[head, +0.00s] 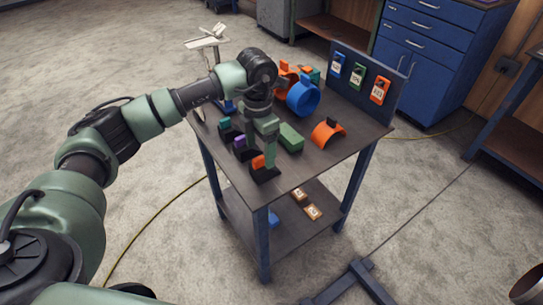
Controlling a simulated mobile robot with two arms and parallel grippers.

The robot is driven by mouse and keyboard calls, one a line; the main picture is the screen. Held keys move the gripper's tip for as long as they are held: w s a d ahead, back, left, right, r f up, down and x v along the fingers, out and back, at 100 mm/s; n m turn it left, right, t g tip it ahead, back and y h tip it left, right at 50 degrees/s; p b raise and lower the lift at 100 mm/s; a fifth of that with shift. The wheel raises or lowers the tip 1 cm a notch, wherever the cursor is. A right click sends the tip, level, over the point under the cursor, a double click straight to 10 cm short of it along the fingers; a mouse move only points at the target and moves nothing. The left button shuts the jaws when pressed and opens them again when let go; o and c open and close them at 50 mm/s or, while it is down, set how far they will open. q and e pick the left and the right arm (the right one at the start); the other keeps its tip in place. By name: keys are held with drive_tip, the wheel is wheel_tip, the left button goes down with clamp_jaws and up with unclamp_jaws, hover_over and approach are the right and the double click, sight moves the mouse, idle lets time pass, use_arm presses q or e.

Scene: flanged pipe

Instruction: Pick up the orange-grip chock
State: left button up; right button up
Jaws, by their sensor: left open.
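The orange-grip chock (263,172) has a dark base with an orange grip on top. It rests on the dark tabletop near the front corner. My left gripper (268,158) points down right at the chock, its green fingers open. One finger comes down beside the orange grip and partly covers the chock. Whether the fingers touch it I cannot tell. My right gripper is out of view.
A purple-grip chock (240,142) and a teal-grip chock (224,123) stand in a row behind it. A green block (291,137), an orange half-ring (327,134) and a blue ring (303,98) sit on the table (335,165). The front-right tabletop is clear.

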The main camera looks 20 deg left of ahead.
sight(261, 158)
use_arm(q)
drive_tip(key=shift+w+f, duration=0.2)
drive_tip(key=shift+f, duration=0.1)
wheel_tip(261, 158, down, 3)
drive_tip(key=shift+s+f+p, duration=0.1)
drive_tip(key=shift+f+p, duration=0.05)
drive_tip(key=shift+p, duration=0.6)
drive_tip(key=f, duration=0.2)
drive_tip(key=shift+w+f, duration=0.35)
drive_tip(key=shift+f, duration=0.05)
drive_tip(key=shift+f+p, duration=0.3)
drive_tip(key=shift+f, duration=0.1)
drive_tip(key=c, duration=1.5)
clamp_jaws()
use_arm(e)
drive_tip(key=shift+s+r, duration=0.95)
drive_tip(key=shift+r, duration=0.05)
